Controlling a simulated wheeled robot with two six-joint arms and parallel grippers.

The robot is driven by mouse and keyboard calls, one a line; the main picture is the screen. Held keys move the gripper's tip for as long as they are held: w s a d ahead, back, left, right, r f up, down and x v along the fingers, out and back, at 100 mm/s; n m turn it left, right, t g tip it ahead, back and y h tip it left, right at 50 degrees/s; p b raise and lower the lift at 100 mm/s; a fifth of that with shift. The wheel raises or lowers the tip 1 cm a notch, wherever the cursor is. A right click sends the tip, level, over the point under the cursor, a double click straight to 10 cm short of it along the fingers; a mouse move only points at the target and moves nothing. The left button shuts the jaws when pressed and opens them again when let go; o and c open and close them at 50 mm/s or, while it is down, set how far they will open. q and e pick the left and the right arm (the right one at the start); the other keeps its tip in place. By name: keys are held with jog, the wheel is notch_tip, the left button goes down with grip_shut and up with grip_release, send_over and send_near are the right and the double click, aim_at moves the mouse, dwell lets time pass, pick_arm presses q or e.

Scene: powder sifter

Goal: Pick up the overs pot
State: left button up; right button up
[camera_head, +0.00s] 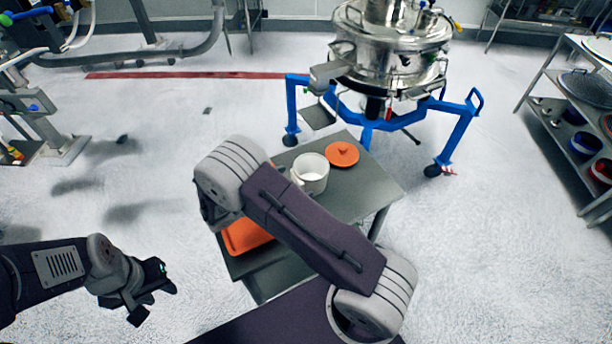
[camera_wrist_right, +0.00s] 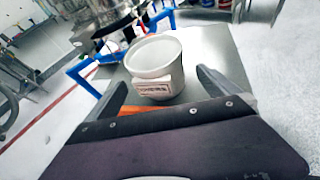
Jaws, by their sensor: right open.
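The overs pot, a white pot with a label, stands upright on the small grey table; it shows in the head view (camera_head: 313,174) and in the right wrist view (camera_wrist_right: 156,60). My right gripper (camera_wrist_right: 162,80) is open in the wrist view, with one finger to each side of the pot in the picture. I cannot tell whether the fingers reach around it; no contact shows. In the head view my right arm hides most of this gripper. My left gripper (camera_head: 154,300) is open and empty, off the table at the lower left.
An orange lid (camera_head: 342,154) lies on the table (camera_head: 372,190) beside the pot. An orange tray (camera_head: 245,237) is at the table's left, partly behind my arm. The steel sifter (camera_head: 390,55) on a blue wheeled frame (camera_head: 455,140) stands behind. Shelving (camera_head: 575,110) is at the right.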

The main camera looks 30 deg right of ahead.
aim_at(299, 179)
jog(key=x, duration=0.4)
jog(key=shift+w+a+f+p, duration=0.15)
jog(key=shift+w+a+p, duration=0.05)
jog(key=shift+w+p, duration=0.2)
jog(key=shift+d, duration=0.15)
jog(key=p+x, duration=0.1)
jog(key=x, duration=0.3)
jog(key=shift+d+f, duration=0.2)
jog(key=shift+d, duration=0.1)
jog(key=shift+w+d+f, duration=0.1)
jog(key=shift+w, duration=0.05)
jog(key=c, duration=0.7)
pick_arm(q)
jog(key=shift+w+a+r, duration=0.15)
jog(key=shift+w+r, duration=0.15)
jog(key=shift+r, duration=0.45)
pick_arm(e)
jog(key=c, duration=0.4)
